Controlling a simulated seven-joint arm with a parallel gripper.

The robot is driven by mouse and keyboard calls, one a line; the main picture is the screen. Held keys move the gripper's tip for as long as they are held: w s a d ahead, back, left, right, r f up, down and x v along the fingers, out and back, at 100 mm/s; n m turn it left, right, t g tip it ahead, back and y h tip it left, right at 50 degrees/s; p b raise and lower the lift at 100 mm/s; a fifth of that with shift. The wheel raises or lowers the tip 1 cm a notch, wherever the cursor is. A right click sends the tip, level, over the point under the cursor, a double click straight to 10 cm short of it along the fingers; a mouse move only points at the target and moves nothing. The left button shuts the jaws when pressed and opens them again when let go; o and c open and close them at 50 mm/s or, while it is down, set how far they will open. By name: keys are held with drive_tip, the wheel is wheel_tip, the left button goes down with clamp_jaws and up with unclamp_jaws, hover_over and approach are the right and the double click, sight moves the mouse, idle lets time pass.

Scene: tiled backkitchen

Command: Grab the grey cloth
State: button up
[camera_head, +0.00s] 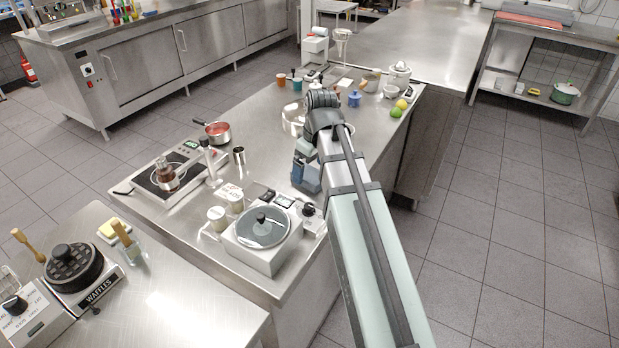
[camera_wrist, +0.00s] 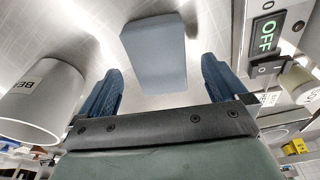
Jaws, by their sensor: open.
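The grey cloth (camera_wrist: 153,52) shows in the wrist view as a folded, blue-grey block on the steel table, at the upper middle. My gripper (camera_wrist: 160,70) is open, with its two blue fingers apart and nothing held. The cloth lies ahead of the fingertips, in line with the gap between them, and appears narrower than the gap. In the head view my gripper (camera_head: 306,178) is low over the table, behind the white appliance. I cannot make out the cloth clearly there; my arm and gripper cover that area.
A white appliance with a round lid (camera_head: 262,228) stands close in front of my gripper. A lettered cup (camera_wrist: 40,100) is left and an OFF display (camera_wrist: 266,32) right in the wrist view. A hot plate (camera_head: 150,186) and red pot (camera_head: 218,134) stand left.

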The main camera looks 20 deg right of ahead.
drive_tip(key=shift+w+f, duration=0.1)
drive_tip(key=shift+f, duration=0.65)
drive_tip(key=shift+c, duration=0.2)
drive_tip(key=c, duration=1.1)
